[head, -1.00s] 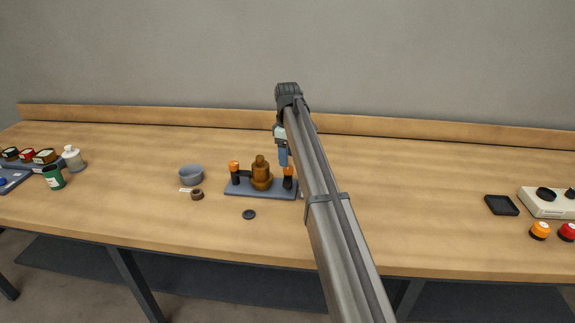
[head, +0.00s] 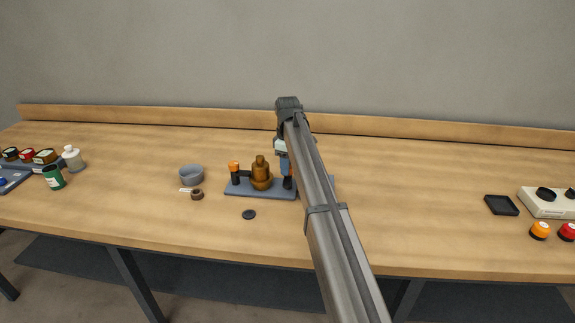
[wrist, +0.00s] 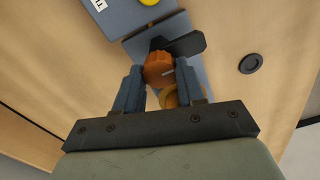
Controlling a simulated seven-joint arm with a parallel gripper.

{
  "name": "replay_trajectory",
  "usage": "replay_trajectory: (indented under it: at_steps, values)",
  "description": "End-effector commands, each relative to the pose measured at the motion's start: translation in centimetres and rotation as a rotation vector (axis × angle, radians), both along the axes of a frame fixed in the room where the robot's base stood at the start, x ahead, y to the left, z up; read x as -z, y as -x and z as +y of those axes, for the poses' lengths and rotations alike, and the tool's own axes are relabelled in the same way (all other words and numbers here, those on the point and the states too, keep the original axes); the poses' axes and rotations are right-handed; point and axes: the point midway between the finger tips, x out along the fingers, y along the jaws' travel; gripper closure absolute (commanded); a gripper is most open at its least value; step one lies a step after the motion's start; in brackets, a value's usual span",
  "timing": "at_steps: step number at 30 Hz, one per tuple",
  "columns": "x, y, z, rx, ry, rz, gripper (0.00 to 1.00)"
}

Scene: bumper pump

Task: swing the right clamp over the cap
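The base plate (head: 262,194) lies on the bench with a brown-orange pump body and its cap (head: 260,162) standing in its middle. The left clamp (head: 235,175) has an orange knob, and its dark arm reaches toward the pump. The right clamp's post (head: 288,183) is mostly behind my gripper (head: 285,166). In the wrist view, the right clamp's orange knob (wrist: 158,68) sits between the fingers of my gripper (wrist: 160,75), with a gap visible at the right finger. Its dark arm (wrist: 186,44) points to the right, away from the yellowish pump part (wrist: 169,98) lower down.
A black disc (head: 249,214) lies in front of the plate; it also shows in the wrist view (wrist: 250,63). A grey bowl (head: 191,175) and brown ring (head: 197,195) are left of the plate. A grey labelled box (wrist: 118,12) is near the plate. A black tray (head: 501,205) is far right.

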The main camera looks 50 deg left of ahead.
Motion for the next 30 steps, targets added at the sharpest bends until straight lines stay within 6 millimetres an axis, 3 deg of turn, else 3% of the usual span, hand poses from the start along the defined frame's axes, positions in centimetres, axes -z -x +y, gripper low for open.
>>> replay_trajectory:
  at_steps: [10, 20, 30]
  values:
    - [-0.02, -0.01, 0.01, 0.000, 0.000, 0.000, 0.93]
    - [-0.03, -0.02, 0.01, 0.056, 0.000, 0.000, 0.94]
    - [-0.03, -0.08, 0.04, 0.308, 0.000, 0.000, 0.94]
